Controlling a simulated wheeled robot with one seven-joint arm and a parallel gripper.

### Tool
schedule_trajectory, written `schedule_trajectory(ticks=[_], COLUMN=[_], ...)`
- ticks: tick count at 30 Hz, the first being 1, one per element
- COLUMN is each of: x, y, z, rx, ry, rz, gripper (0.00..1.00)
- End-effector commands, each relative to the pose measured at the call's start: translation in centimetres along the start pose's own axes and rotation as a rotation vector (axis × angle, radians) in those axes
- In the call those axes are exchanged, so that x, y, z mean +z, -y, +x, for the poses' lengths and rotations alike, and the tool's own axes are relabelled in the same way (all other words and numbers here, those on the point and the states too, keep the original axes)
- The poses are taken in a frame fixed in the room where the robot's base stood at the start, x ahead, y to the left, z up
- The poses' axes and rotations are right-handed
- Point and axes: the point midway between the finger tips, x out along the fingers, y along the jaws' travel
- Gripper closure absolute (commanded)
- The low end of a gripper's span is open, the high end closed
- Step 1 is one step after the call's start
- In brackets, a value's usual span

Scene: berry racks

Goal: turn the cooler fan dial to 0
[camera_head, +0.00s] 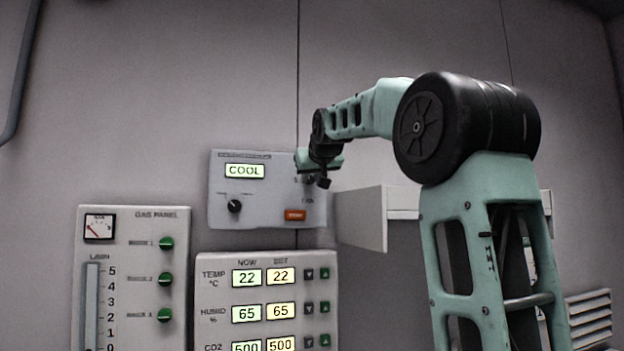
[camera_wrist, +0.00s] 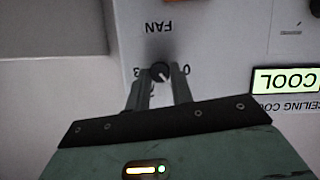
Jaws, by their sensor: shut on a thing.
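The cooler panel (camera_head: 225,190) is a pale box on the wall with a lit COOL display. In the wrist view the panel is upside down, and the fan dial (camera_wrist: 159,73) is a small dark round knob by the inverted word FAN. A 3 is at its left, a 0 at its right and part of another mark below. My gripper (camera_wrist: 160,80) has one finger on each side of the dial and is shut on it. The dial has a pale pointer mark, but its exact setting is unclear. In the head view my gripper (camera_head: 321,180) covers most of the dial.
The panel also has a second black knob (camera_head: 234,206) and an orange button (camera_head: 295,215). A climate panel (camera_head: 265,262) is below and a gas panel (camera_head: 135,230) with green knobs is lower left. A white plate (camera_head: 362,220) juts out right of the cooler panel.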

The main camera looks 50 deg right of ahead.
Motion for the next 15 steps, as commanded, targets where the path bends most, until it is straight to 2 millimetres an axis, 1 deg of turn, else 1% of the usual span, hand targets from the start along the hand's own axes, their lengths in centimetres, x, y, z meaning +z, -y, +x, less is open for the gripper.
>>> schedule_trajectory(ticks=[15], x=[0.44], y=[0.65], z=[0.17], rx=[0.18], ry=[-0.004], rz=[-0.437], gripper=[1.0])
